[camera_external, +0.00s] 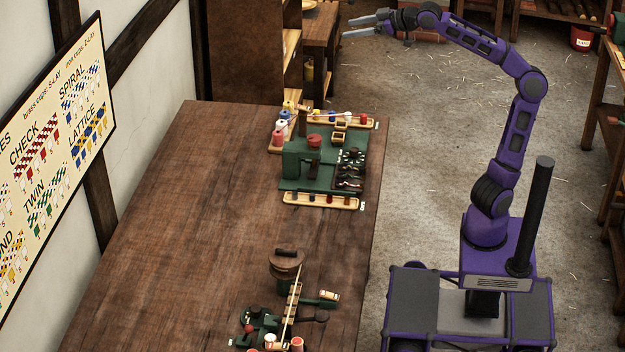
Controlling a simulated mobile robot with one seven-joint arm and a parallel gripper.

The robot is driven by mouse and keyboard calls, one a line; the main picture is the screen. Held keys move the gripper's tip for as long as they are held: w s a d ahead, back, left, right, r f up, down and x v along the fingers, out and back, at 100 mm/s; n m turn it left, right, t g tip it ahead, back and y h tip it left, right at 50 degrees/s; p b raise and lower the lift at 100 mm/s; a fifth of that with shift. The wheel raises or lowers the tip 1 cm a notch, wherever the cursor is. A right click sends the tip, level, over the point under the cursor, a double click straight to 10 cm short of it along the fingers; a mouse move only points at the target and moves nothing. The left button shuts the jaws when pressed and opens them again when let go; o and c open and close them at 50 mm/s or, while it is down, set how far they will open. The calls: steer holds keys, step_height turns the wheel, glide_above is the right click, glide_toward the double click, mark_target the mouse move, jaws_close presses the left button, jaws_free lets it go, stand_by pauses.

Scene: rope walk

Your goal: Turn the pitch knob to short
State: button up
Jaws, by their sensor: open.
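A green rope-making machine (302,160) stands at the far right part of the long wooden table. It carries a red round knob-like part (314,140) on top and a row of dark metal parts on its right side. A second, smaller green device (262,324) with dark round parts stands at the near end of the table. Which part is the pitch knob, and its setting, are too small to tell. My gripper (347,27) is open and empty, raised at the top of the view, beyond the first machine and apart from it.
The wooden table (210,200) is bare on its left and middle. A pattern chart (60,140) hangs on the left wall. Shelves stand behind the table.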

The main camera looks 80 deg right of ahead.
steer(key=s+d+r+t+h+p, duration=0.1)
steer(key=d+r+t+h, duration=0.2)
steer(key=r, duration=0.9)
steer(key=s+d+r+t+h+p, duration=0.1)
steer(key=d+r+h, duration=0.25)
steer(key=r, duration=0.85)
steer(key=s+a+r+t+h+p, duration=0.1)
steer(key=s+r+h, duration=0.3)
steer(key=r, duration=0.5)
steer(key=s+r+h, duration=0.2)
steer(key=s+r, duration=0.5)
steer(key=r, duration=0.1)
steer(key=n+g+y+p, duration=0.1)
steer(key=n+g+y, duration=0.4)
steer(key=g+y, duration=1.1)
glide_above(253, 314)
steer(key=s+d, duration=0.3)
steer(key=s, duration=0.4)
step_height(253, 314, down, 83)
steer(key=t, duration=0.1)
steer(key=shift+y, duration=0.25)
steer(key=x, duration=1.1)
steer(key=w+x, duration=0.1)
steer(key=x, duration=0.4)
steer(key=shift+w+a+f+b, duration=0.1)
steer(key=shift+w+b, duration=0.05)
steer(key=shift+b, duration=0.15)
